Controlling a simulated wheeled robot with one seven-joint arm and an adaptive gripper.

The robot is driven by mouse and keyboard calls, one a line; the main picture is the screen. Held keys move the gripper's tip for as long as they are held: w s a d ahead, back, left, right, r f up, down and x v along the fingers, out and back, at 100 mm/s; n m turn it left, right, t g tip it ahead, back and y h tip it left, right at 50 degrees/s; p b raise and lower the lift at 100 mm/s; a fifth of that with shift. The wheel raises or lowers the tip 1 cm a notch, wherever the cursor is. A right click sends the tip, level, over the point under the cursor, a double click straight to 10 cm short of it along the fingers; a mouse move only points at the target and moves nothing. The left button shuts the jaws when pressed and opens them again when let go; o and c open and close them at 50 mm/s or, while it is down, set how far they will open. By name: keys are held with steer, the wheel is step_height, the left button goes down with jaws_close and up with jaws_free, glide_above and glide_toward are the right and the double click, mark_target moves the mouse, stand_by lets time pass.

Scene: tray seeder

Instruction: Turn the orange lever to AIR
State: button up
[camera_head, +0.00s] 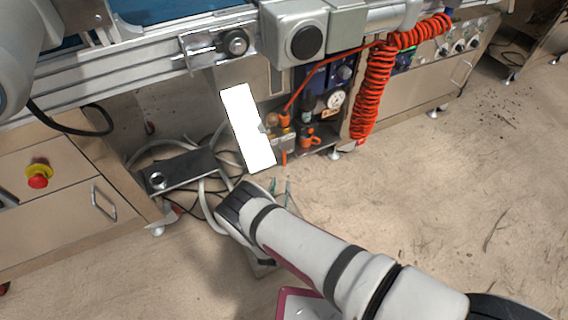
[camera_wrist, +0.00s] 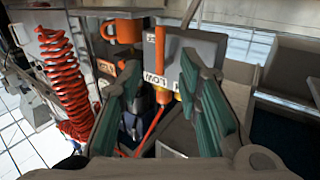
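An orange lever (camera_head: 284,157) hangs down from a small grey valve box (camera_head: 284,141) under the machine. A label on the box there reads LOW; I cannot make out AIR. My gripper (camera_wrist: 160,72) is open and empty, its two green-padded fingers apart, with the box beyond them. In the head view my gripper (camera_head: 281,189) is below the box and mostly hidden by my wrist.
A coiled red hose (camera_head: 370,95) hangs right of the valves. An orange knob (camera_head: 285,119) and an orange fitting (camera_head: 308,139) sit close to the lever. A blank white panel (camera_head: 247,128) stands left of it. Loose cables lie at left; floor at right is open.

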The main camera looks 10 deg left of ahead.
mark_target(284, 162)
steer(key=w+b, duration=0.3)
steer(key=w, duration=0.7)
steer(key=shift+w, duration=0.3)
steer(key=shift+c, duration=0.2)
jaws_close()
